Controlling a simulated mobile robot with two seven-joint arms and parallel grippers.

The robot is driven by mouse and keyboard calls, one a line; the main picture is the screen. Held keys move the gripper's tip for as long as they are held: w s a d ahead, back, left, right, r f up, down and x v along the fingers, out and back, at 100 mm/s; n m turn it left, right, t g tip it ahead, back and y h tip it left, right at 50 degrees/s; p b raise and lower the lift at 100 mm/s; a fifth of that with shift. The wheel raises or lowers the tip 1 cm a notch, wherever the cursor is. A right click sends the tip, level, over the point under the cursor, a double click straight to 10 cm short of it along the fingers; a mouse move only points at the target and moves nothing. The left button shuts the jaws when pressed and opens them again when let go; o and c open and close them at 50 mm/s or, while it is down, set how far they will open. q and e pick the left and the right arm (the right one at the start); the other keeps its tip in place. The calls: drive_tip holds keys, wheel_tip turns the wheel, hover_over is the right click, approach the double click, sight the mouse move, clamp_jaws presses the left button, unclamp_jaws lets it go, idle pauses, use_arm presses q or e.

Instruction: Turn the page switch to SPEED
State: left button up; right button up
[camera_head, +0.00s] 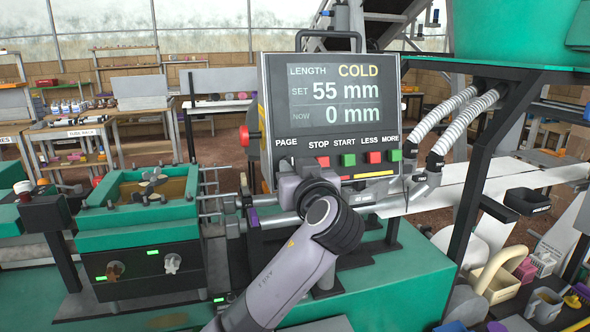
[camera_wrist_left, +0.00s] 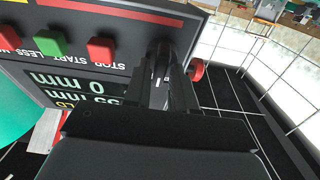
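The control panel (camera_head: 264,100) stands upright; its display (camera_head: 340,93) reads LENGTH, COLD, SET 55 mm, NOW 0 mm. The PAGE label (camera_head: 286,142) is at its lower left, and the switch below it is hidden behind my left wrist in the head view. My left gripper is up against that corner of the panel. In the left wrist view the panel appears upside down, and my left gripper (camera_wrist_left: 168,75) has its dark fingers at a dark knob in the PAGE position. The fingers are close together there; whether they grip the knob is unclear. My right gripper is out of view.
A red push-button (camera_head: 323,162), a green one (camera_head: 348,160) and further red and green ones sit right of the switch. A red knob (camera_head: 245,136) sticks out from the panel's left side. A green-framed machine (camera_head: 140,207) stands left; ribbed hoses (camera_head: 450,115) run at right.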

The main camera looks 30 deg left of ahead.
use_arm(q)
clamp_jaws()
drive_tip(key=shift+m, duration=0.5)
drive_tip(key=m+h, duration=0.1)
drive_tip(key=m, duration=0.3)
drive_tip(key=m+t+h, duration=0.1)
drive_tip(key=m, duration=0.3)
drive_tip(key=shift+t, duration=0.3)
drive_tip(key=shift+m, duration=0.3)
drive_tip(key=shift+o, duration=2.1)
unclamp_jaws()
